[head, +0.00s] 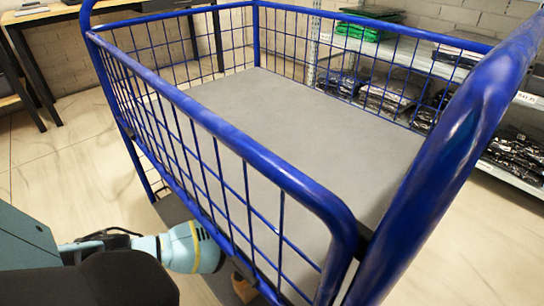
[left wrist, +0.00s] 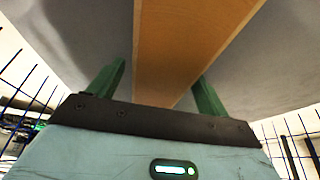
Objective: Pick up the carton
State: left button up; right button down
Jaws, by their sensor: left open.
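The carton is a brown box. In the left wrist view the carton (left wrist: 190,40) shows as a long brown face running between the two green fingers of my left gripper (left wrist: 160,72). The fingers are apart, one on each side of it, with visible gaps, so the gripper is open. In the head view a small brown piece, apparently the carton (head: 243,289), shows low behind the cart's bars at the bottom edge. My left arm reaches in there from the left, and its gripper is hidden in that view. My right gripper is not in view.
A blue wire-sided cart (head: 250,165) fills the head view; its grey upper deck (head: 310,125) is empty. Its rails and mesh stand close around my left arm. Shelves with folded clothes (head: 390,95) stand behind, and a table (head: 40,20) is at the far left.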

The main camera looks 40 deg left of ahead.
pick_arm(q)
jog(key=b+x, duration=0.1)
jog(key=x, duration=0.1)
jog(key=shift+f, duration=0.4)
jog(key=shift+w+f, duration=0.1)
jog(key=shift+w, duration=0.05)
jog(key=c, duration=1.3)
jog(key=shift+c, duration=0.9)
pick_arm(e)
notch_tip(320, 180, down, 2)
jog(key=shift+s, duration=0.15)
pick_arm(q)
jog(key=shift+r, duration=0.25)
